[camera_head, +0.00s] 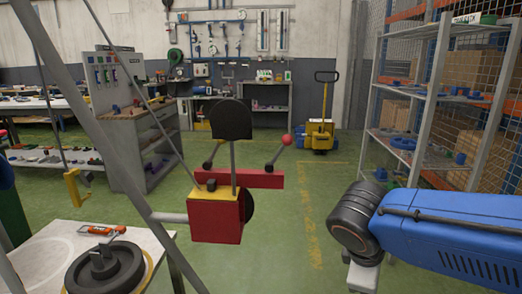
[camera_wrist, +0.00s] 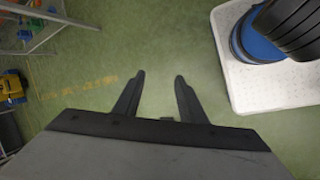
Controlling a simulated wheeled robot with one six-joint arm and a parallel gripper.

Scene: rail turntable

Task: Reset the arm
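My gripper (camera_wrist: 158,85) shows in the wrist view with its two dark fingers apart. Nothing is between them, and they point over bare green floor. My blue arm with its black joint fills the lower right of the head view. My gripper does not show in the head view.
A red and yellow machine (camera_head: 215,215) with a red-knobbed lever stands in the middle. A white table (camera_head: 45,255) with a dark wheel (camera_head: 105,268) is at lower left. Shelving (camera_head: 430,105) stands at right, a yellow pallet jack (camera_head: 320,133) behind. Green floor lies between.

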